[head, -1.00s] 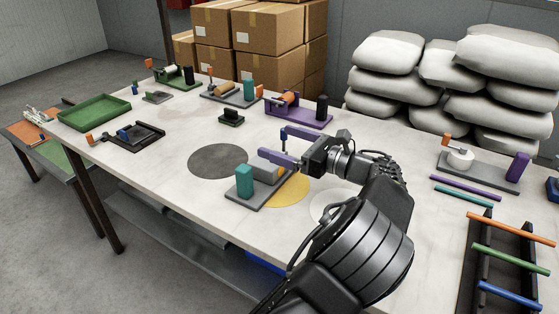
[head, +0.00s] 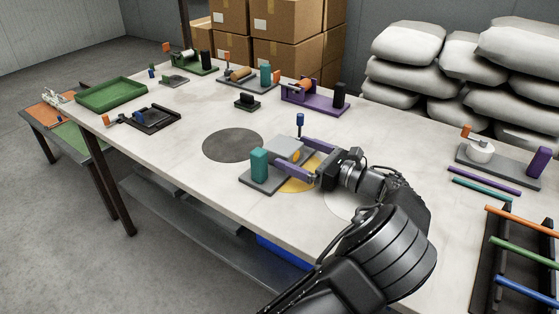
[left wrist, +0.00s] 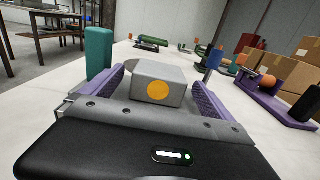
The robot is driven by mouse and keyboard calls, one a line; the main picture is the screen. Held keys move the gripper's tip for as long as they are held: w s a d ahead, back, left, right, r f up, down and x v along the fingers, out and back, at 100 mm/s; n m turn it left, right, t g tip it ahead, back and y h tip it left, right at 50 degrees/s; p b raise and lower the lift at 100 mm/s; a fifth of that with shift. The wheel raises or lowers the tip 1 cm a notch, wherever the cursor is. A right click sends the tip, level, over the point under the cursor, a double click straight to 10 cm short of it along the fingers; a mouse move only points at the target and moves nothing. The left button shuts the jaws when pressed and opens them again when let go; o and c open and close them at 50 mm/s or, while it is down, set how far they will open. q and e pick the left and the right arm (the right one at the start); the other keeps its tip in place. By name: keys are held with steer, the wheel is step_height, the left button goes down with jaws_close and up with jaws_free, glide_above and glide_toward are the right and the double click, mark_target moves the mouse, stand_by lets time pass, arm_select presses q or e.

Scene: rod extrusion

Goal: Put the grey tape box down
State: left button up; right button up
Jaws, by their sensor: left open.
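The grey tape box (head: 285,147) stands on a grey base plate (head: 259,184), beside a teal block (head: 259,164). In the left wrist view the grey tape box (left wrist: 146,70) shows a yellow-orange round mark on its near face. My left gripper (head: 289,156) is open, with its purple fingers on either side of the box. It also shows in the left wrist view (left wrist: 158,88). Whether either finger touches the box I cannot tell. My right gripper is not in view.
A blue-topped post (head: 300,121) rises just behind the box. A dark disc (head: 233,145) lies to the left, and a yellow disc (head: 298,187) is partly under the plate and gripper. A purple fixture (head: 316,98) stands farther back. A rod rack (head: 521,262) is at the right.

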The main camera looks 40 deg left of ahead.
mark_target(274, 141)
arm_select(q)
steer(key=shift+a, duration=0.1)
steer(key=a, duration=0.7)
steer(key=shift+a+b, duration=0.2)
steer(key=shift+b, duration=0.15)
stand_by(0.4)
steer(key=c, duration=2.1)
step_height(274, 141, up, 10)
steer(key=shift+r+p, duration=0.1)
steer(key=shift+p, duration=0.9)
